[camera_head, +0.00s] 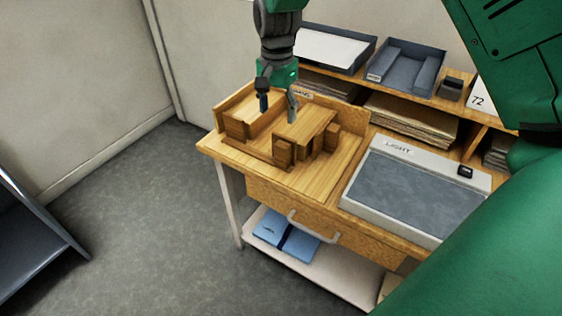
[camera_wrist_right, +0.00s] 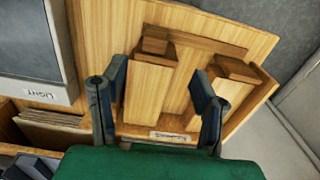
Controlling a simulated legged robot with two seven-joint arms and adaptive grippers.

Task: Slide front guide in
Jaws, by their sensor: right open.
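A wooden jig on the desk has a low front guide strip (camera_head: 252,151) along its near side, with an upright block (camera_head: 283,153) at its right part. In the right wrist view the front guide (camera_wrist_right: 207,42) runs across the upper part, with its block (camera_wrist_right: 155,45) on the left. Two raised wooden sides, the left (camera_head: 262,112) and the right (camera_head: 305,127), flank a channel. My right gripper (camera_head: 278,106) is open above the rear of the jig, apart from the front guide. Its fingers (camera_wrist_right: 158,105) show spread and empty in the wrist view. My left gripper is out of view.
A grey light box (camera_head: 415,190) stands right of the jig. Behind are paper trays (camera_head: 405,68) and stacked sheets (camera_head: 410,118) on a shelf. A drawer handle (camera_head: 312,230) and blue folders (camera_head: 287,235) are below. The desk's front left edge is close to the jig.

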